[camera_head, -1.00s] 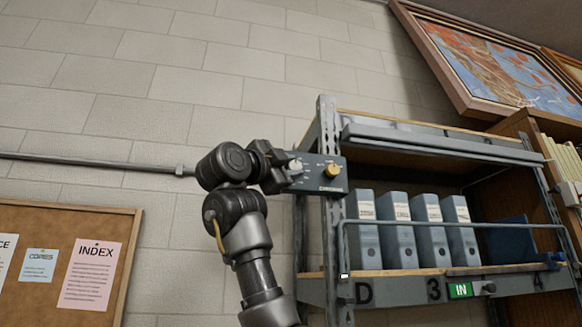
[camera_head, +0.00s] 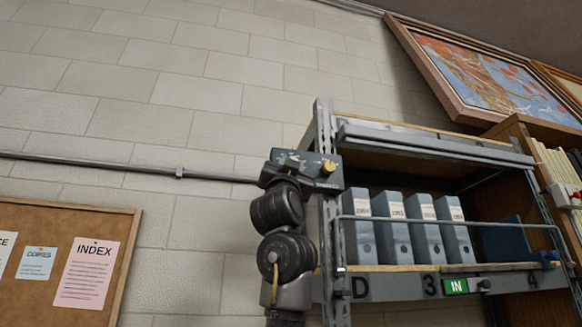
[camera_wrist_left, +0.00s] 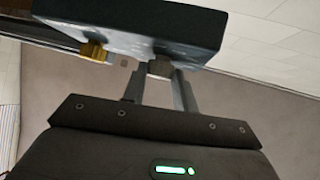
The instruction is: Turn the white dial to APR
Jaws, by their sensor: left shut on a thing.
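The grey control box (camera_head: 322,161) is fixed at the top of the shelf's left post, with a yellow knob (camera_head: 328,167) on its right part. The white dial is mostly hidden behind my left arm in the head view. In the left wrist view the dial (camera_wrist_left: 160,68) shows as a small greyish knob on the underside of the box (camera_wrist_left: 130,18), with the yellow knob (camera_wrist_left: 93,50) to its left. My left gripper (camera_wrist_left: 159,77) is shut on the dial, one finger each side. The month marks and the dial's pointer cannot be read. My right gripper is out of view.
The shelf (camera_head: 400,285) holds several grey binders (camera_head: 394,230) behind a rail. A green IN sign (camera_head: 456,286) sits on its front edge. A pipe (camera_head: 100,164) runs along the wall to the left, above a cork board (camera_head: 125,235). A framed painting (camera_head: 490,75) hangs upper right.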

